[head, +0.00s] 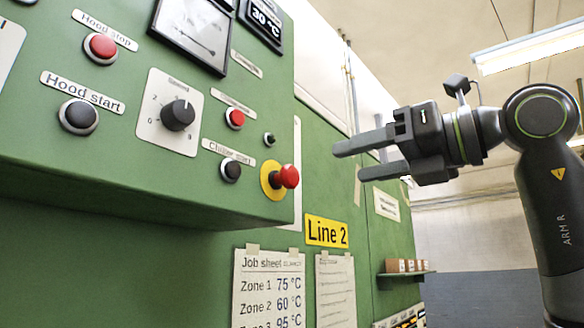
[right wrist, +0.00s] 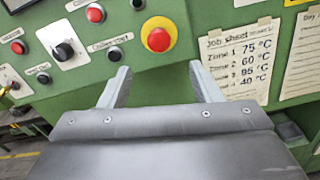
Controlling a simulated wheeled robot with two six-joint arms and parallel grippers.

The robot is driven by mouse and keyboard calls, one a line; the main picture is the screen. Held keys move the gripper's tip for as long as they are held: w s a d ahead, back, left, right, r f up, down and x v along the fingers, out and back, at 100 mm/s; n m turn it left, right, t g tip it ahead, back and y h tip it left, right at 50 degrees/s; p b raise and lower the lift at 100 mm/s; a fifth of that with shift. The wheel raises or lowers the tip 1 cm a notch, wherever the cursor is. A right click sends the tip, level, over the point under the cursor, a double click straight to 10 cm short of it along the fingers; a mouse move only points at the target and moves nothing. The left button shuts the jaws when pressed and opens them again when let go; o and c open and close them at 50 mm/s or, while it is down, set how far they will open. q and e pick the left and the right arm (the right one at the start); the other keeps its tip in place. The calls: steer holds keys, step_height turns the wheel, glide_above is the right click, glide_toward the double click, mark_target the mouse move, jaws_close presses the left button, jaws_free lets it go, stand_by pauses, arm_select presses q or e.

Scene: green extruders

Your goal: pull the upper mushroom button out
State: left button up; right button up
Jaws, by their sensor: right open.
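A red mushroom button (head: 289,176) on a yellow round plate sticks out at the lower right corner of the green control panel (head: 215,165). It also shows in the right wrist view (right wrist: 158,39), just beyond and above the gap between the fingers. No second mushroom button can be made out clearly, so I cannot tell its place relative to another. My right gripper (head: 350,161) is open and empty, to the right of the button and apart from it; its fingers also show in the right wrist view (right wrist: 160,68). My left gripper is not in view.
Near the button are a small black button (head: 231,170), a small red button (head: 235,118) and a dark rotary knob (head: 178,115). Below hang a yellow Line 2 sign (head: 326,232) and a job sheet (head: 268,290). A shelf with boxes (head: 405,268) is farther back. Air around my right gripper is clear.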

mark_target(295, 177)
steer(key=p+x, duration=0.5)
steer(key=x, duration=0.6)
steer(key=shift+w+a+r, duration=0.1)
steer(key=shift+w+a, duration=0.05)
steer(key=shift+a, duration=0.15)
steer(key=shift+w+a, duration=0.25)
steer(key=shift+a, duration=0.15)
steer(key=shift+d, duration=0.1)
